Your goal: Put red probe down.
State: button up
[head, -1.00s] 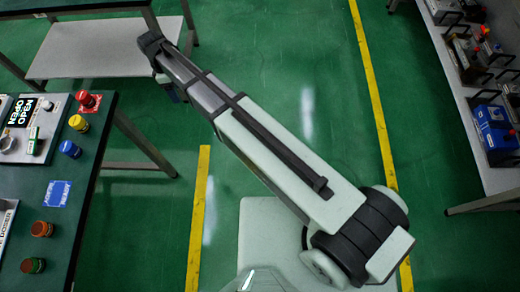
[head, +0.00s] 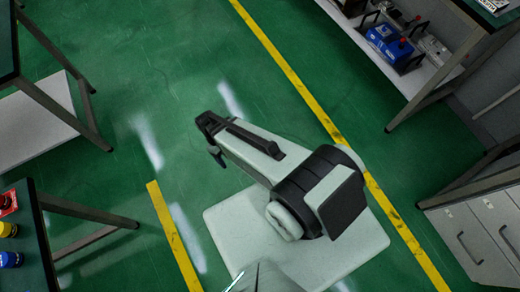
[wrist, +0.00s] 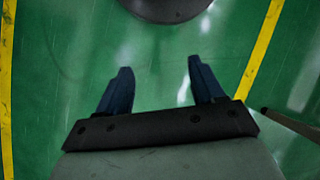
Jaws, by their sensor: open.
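My gripper (wrist: 159,72) shows in the wrist view with its two dark blue fingers wide apart. Nothing is between them, and green floor shows below. I see no red probe in either current view.
A shelf at upper right holds a blue device (head: 390,43). Drawers (head: 470,245) stand at right. Green floor with yellow lines (head: 290,75) is clear between.

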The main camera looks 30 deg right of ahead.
jog(key=s+d+f+m, duration=0.1)
jog(key=s+d+m, duration=0.2)
jog(key=s, duration=0.4)
jog(key=s+d+f+m+g+y, duration=0.1)
jog(key=s+d+m, duration=0.1)
jog(key=s+d, duration=0.3)
jog(key=s, duration=0.3)
jog(key=shift+f+m+g, duration=0.3)
jog(key=shift+f+m, duration=0.05)
jog(key=shift+m, duration=0.05)
